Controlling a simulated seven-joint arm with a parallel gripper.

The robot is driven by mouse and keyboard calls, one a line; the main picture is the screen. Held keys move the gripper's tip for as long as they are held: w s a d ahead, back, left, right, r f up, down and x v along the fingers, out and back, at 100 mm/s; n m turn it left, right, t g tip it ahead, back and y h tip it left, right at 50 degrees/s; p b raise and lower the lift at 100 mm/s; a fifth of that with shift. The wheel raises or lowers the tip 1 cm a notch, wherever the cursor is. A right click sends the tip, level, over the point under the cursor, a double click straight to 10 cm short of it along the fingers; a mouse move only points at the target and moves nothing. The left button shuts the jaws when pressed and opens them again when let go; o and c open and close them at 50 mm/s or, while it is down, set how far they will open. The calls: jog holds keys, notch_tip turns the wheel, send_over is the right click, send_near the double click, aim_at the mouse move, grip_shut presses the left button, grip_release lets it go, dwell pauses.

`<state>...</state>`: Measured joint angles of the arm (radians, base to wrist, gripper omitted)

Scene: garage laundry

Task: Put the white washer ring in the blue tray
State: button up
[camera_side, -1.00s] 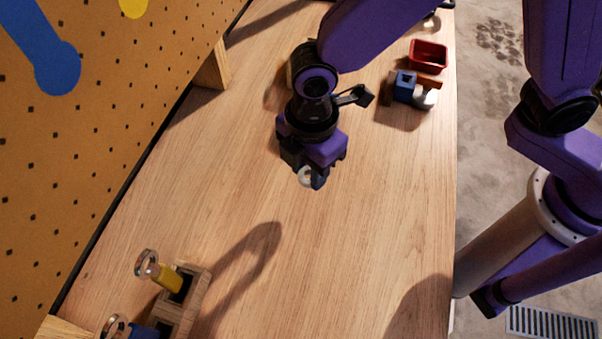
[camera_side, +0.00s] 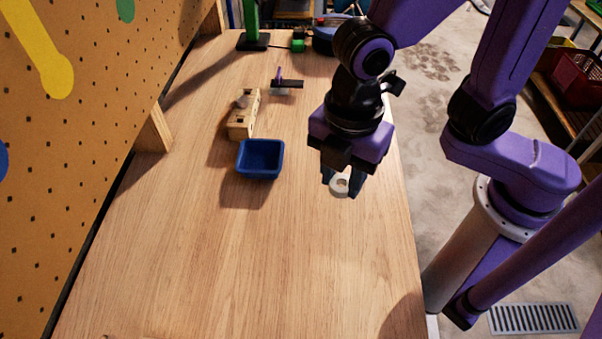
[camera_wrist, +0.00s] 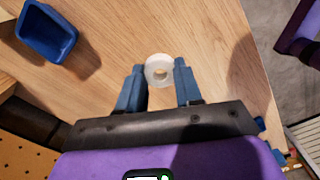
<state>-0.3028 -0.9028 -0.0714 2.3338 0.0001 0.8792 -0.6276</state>
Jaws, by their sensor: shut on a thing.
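The white washer ring (camera_side: 340,185) is held between the fingertips of my gripper (camera_side: 342,183), above the wooden bench. In the wrist view the ring (camera_wrist: 158,69) sits between the two blue fingers of my gripper (camera_wrist: 160,76), with its hole showing. The blue tray (camera_side: 260,158) stands on the bench to the left of my gripper in the side view, and its inside looks empty. The blue tray also shows at the upper left of the wrist view (camera_wrist: 47,35).
A wooden block (camera_side: 243,114) with something grey on it stands just behind the tray. A dark item (camera_side: 286,84) lies farther back, near a green post (camera_side: 251,25). A pegboard (camera_side: 70,130) borders the left. The front bench is clear.

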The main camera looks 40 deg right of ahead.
jog(key=w+d, duration=0.7)
jog(key=w, duration=0.2)
send_over(262, 165)
jog(key=f, duration=0.8)
jog(key=shift+s+d+f, duration=0.2)
jog(key=shift+f, duration=0.1)
jog(key=shift+w+a+f, duration=0.1)
jog(key=shift+w+f, duration=0.05)
jog(key=shift+f, duration=0.8)
jog(key=shift+w+a+f, duration=0.1)
jog(key=shift+f, duration=0.85)
jog(key=shift+f, duration=0.2)
jog(key=o, duration=0.8)
jog(key=shift+r, duration=0.1)
